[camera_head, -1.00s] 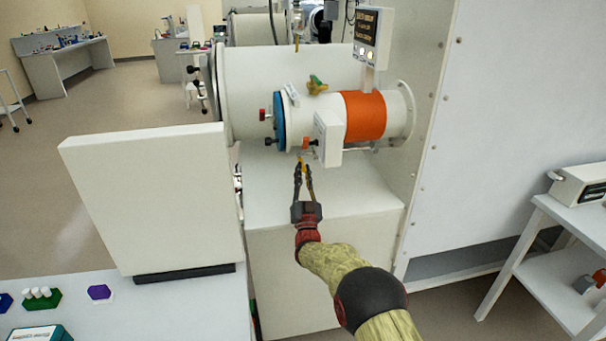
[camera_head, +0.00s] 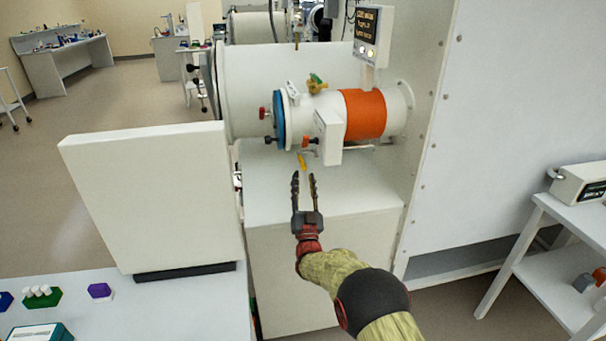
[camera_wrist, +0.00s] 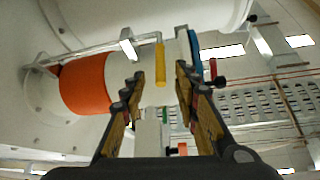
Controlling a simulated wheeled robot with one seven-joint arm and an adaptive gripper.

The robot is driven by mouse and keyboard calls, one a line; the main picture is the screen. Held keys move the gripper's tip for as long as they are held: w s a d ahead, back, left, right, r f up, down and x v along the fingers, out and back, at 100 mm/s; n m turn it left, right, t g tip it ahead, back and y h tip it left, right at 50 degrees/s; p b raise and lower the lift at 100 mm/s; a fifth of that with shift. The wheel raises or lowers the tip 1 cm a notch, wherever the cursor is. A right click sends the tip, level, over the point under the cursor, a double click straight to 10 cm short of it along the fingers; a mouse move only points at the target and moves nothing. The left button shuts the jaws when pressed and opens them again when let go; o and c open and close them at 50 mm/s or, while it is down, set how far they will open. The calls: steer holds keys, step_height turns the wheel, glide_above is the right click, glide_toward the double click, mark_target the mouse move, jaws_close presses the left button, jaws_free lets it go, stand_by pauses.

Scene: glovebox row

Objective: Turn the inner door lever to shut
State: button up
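A yellow lever grip (camera_head: 301,161) hangs below the small white cylinder with the orange band (camera_head: 364,115); I take it as the inner door lever. In the wrist view the yellow grip (camera_wrist: 160,64) sits at the end of a pale rod (camera_wrist: 85,54) running along the cylinder. My gripper (camera_head: 305,177) is open and empty, just below and in front of the grip, with a gap between them. In the wrist view its fingers (camera_wrist: 158,85) stand apart, with the grip beyond their tips. The lever's far pivot is hidden in the head view.
A blue-rimmed door (camera_head: 280,122) with red and black knobs closes the cylinder's left end. A white box (camera_head: 328,138) hangs at its front side. A large white panel (camera_head: 150,200) stands left of my arm. The white surface (camera_head: 350,190) below the cylinder is clear.

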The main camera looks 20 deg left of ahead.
steer(key=v, duration=0.8)
steer(key=shift+s, duration=0.1)
